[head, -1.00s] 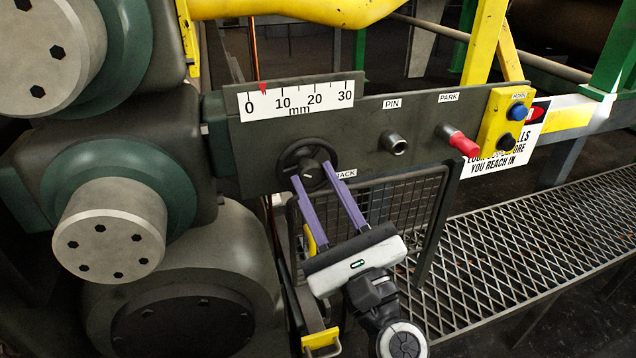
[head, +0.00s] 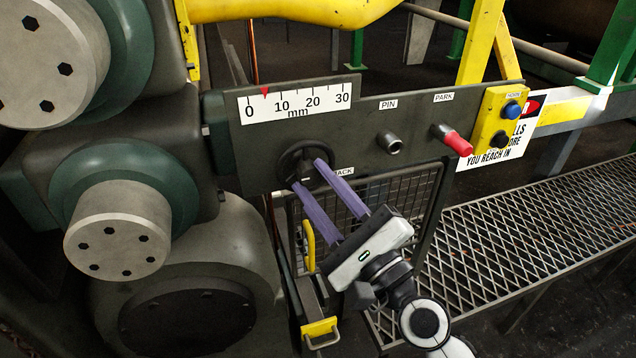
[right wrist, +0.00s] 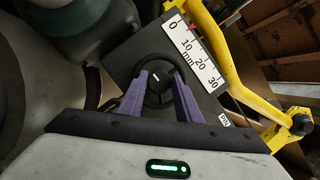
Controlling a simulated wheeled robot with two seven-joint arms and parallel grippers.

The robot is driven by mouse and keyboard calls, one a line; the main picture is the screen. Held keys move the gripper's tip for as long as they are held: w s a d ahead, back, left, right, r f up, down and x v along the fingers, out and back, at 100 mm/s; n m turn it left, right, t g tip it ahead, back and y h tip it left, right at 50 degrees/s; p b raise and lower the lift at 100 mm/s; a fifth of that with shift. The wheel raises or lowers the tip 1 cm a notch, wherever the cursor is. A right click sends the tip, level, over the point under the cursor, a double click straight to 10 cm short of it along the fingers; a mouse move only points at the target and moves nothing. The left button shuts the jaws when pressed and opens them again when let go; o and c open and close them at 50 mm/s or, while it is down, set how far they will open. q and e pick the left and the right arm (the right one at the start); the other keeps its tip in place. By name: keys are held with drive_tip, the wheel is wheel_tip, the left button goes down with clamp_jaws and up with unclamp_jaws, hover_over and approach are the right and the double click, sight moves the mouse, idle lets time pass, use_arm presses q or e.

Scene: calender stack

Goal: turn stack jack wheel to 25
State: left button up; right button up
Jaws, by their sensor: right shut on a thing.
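The black jack wheel (head: 289,156) is mounted on the dark panel, left of the JACK label. It also shows in the right wrist view (right wrist: 152,56). Above it is the white scale (head: 322,101), marked 0 to 30 mm. Its red pointer (head: 265,90) stands between 0 and 10, at roughly 5. My right gripper (head: 308,174) is shut on the wheel's hub, with one purple finger on each side. In the right wrist view the fingers (right wrist: 160,80) reach the hub and cover part of the lower rim. My left gripper is not in view.
Right of the wheel are the PIN knob (head: 389,143), the red PARK handle (head: 455,141) and a yellow button box (head: 495,122). Large rollers (head: 117,238) stand close on the left. A mesh guard (head: 400,205) hangs below the panel, and a grated walkway (head: 530,220) runs right.

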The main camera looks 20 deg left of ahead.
drive_tip(key=shift+f, duration=0.1)
drive_tip(key=o, duration=1)
drive_tip(key=shift+o, duration=0.2)
drive_tip(key=shift+d, duration=0.1)
use_arm(q)
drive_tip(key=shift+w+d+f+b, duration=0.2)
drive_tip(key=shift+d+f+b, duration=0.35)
drive_tip(key=shift+b, duration=0.75)
use_arm(e)
drive_tip(key=v, duration=1)
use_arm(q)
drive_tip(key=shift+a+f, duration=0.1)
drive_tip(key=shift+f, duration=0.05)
use_arm(e)
drive_tip(key=shift+s, duration=0.1)
